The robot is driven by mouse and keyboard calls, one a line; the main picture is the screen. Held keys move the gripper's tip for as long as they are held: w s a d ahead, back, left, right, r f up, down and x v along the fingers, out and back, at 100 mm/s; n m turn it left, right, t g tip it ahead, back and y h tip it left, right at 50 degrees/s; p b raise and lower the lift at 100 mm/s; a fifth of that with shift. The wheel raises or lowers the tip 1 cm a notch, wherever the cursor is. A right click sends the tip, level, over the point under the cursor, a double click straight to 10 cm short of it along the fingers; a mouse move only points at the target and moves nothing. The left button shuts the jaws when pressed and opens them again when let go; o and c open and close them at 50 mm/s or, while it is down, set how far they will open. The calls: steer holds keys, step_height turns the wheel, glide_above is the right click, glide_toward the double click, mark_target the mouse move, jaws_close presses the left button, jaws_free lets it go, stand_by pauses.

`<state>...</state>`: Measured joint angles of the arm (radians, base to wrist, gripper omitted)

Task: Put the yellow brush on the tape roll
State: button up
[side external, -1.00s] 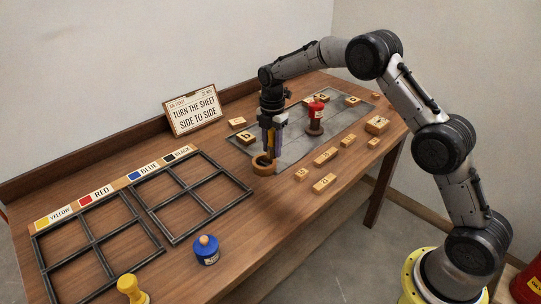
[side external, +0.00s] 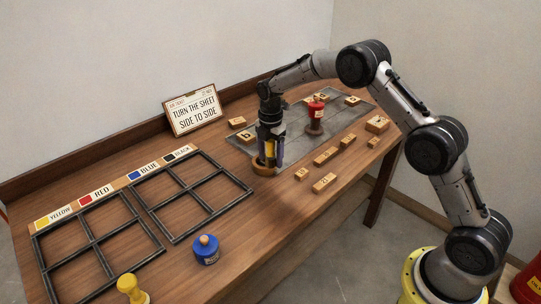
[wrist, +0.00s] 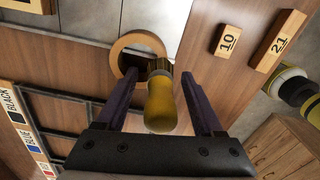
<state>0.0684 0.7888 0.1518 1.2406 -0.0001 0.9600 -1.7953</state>
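The yellow brush (wrist: 161,108) stands between the two fingers of my gripper (wrist: 159,76) in the wrist view, with a visible gap on each side. My gripper looks open around it. The brush's dark lower end overlaps the right rim of the tape roll (wrist: 118,50). In the side view the yellow handle (side external: 269,150) shows between the fingers (side external: 271,164), just above the tape roll (side external: 262,170). The fingers and brush hide part of the roll, and I cannot tell whether the brush touches it.
Wooden number blocks (side external: 324,182) lie to the right. A red-topped press (side external: 315,116) stands on the grey sheet behind. A black divided frame (side external: 187,235), a blue pot (side external: 206,251) and a yellow object (side external: 130,290) are at left and front.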

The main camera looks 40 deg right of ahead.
step_height(320, 180, up, 12)
steer(key=shift+f, duration=0.2)
steer(key=shift+s+r, duration=0.1)
steer(key=shift+r, duration=0.5)
steer(key=s+a+r+m+t, duration=0.1)
steer(key=s+r+m, duration=0.4)
steer(key=s+r, duration=0.3)
steer(key=s+a+r+m+t, duration=0.2)
steer(key=s+r+m, duration=0.35)
steer(key=s, duration=0.45)
steer(key=s+f+m+t, duration=0.2)
steer(key=s+m, duration=0.7)
steer(key=s, duration=1.1)
step_height(320, 180, down, 2)
steer(key=shift+s+a+f+t, duration=0.2)
steer(key=shift+a+t, duration=0.1)
steer(key=shift+a, duration=0.1)
